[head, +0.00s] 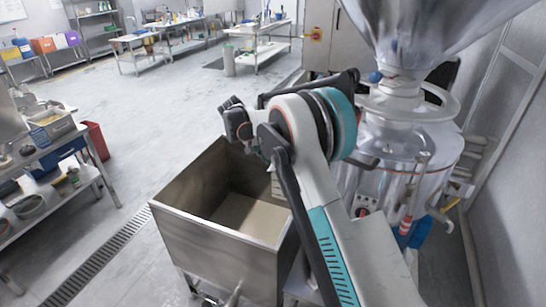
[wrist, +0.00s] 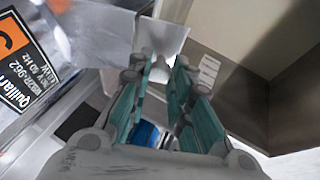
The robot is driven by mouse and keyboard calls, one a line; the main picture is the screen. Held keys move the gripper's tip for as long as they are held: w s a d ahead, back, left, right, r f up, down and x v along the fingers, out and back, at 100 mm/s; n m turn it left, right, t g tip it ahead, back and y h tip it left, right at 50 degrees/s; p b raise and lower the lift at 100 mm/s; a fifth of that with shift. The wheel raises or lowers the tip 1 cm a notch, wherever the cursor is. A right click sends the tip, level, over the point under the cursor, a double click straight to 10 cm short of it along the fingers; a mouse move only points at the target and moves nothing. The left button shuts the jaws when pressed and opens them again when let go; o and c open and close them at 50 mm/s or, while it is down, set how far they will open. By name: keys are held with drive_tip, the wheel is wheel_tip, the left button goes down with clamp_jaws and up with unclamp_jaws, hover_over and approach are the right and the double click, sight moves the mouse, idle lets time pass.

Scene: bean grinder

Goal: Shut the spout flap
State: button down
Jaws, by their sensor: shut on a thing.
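In the wrist view, my gripper (wrist: 160,68) has its teal-padded fingers closed in at the tips. The tips meet at the lower end of a pale grey plate, the spout flap (wrist: 164,37), and are shut on it. The exact contact is small and partly hidden by the fingertips. The grinder (head: 395,150), a shiny steel drum under a large hopper, stands at the right in the head view. Its labelled side also shows in the wrist view (wrist: 75,50). In the head view my arm hides the spout and the flap.
An open steel bin (head: 175,232) stands left of the grinder, partly behind my arm. Its inner wall shows at the right of the wrist view (wrist: 285,85). A steel bench (head: 85,175) with pans is at the far left. Open floor lies behind the bin.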

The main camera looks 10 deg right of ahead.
drive_tip(key=shift+w+a+f+n+g+h+b, duration=0.1)
drive_tip(key=shift+f+n+g+h+b, duration=0.25)
drive_tip(key=shift+f+g+h+b, duration=0.65)
drive_tip(key=shift+w+a+f+n+g+h+b, duration=0.1)
drive_tip(key=shift+f+n+g+h+b, duration=0.3)
drive_tip(key=shift+h+b, duration=1.1)
drive_tip(key=shift+w+a+f+n+g+h+b, duration=0.1)
drive_tip(key=shift+f+n+g+h+b, duration=0.35)
drive_tip(key=shift+f+h+b, duration=0.7)
drive_tip(key=shift+r, duration=0.2)
drive_tip(key=c, duration=1.4)
unclamp_jaws()
drive_tip(key=shift+d, duration=0.15)
drive_tip(key=shift+r, duration=0.1)
wheel_tip(320, 180, up, 10)
drive_tip(key=shift+f, duration=0.1)
